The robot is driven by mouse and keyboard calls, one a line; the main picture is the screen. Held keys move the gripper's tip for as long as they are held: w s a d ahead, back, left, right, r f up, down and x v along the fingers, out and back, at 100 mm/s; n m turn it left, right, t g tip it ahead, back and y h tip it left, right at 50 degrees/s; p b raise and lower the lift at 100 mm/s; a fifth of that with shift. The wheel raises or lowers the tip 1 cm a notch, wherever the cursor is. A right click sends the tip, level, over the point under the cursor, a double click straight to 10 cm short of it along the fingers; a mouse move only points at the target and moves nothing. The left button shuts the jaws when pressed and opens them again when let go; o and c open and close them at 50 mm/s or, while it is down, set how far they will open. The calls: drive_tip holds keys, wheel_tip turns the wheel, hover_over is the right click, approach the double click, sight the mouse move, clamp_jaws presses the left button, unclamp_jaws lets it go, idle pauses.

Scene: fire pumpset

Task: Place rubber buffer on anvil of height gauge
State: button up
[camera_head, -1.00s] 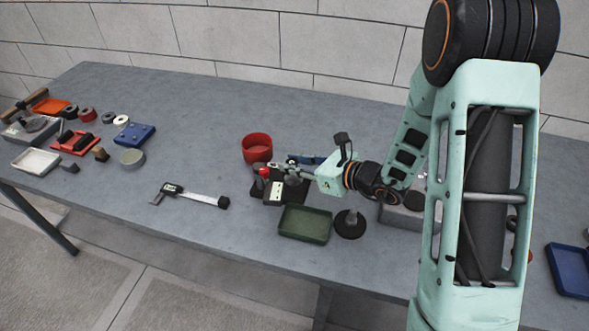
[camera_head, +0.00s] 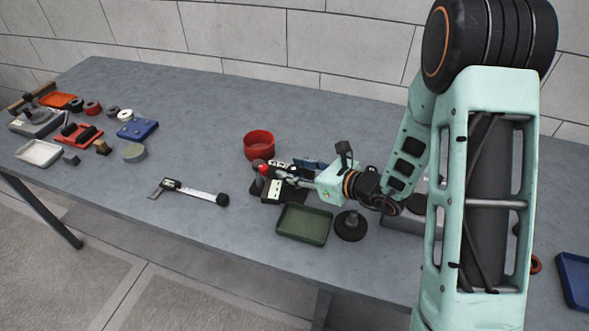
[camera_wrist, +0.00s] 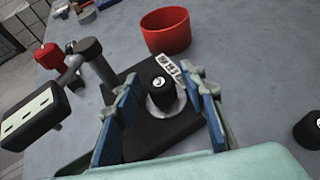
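The height gauge (camera_wrist: 90,62) shows in the wrist view with a post, a display box (camera_wrist: 32,118) and a black base (camera_wrist: 165,138). A short black cylinder with a pale mark on top, seemingly the rubber buffer (camera_wrist: 161,92), stands upright on the round grey anvil (camera_wrist: 160,110) over the base. My gripper (camera_wrist: 162,92) has its blue-padded fingers on either side of the buffer, with visible gaps between. In the head view my gripper (camera_head: 284,175) reaches over the gauge base (camera_head: 290,196), beside the red knob (camera_head: 264,169); the buffer cannot be made out there.
A red round bin (camera_head: 258,145) stands behind the gauge. A green tray (camera_head: 303,224) and a black disc with a peg (camera_head: 350,226) lie in front. A caliper (camera_head: 190,191) lies left on clear table. Another black object (camera_wrist: 309,130) is at right in the wrist view.

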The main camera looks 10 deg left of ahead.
drive_tip(key=shift+r, duration=0.1)
drive_tip(key=shift+r, duration=0.15)
drive_tip(key=v, duration=1.2)
drive_tip(key=shift+p, duration=0.4)
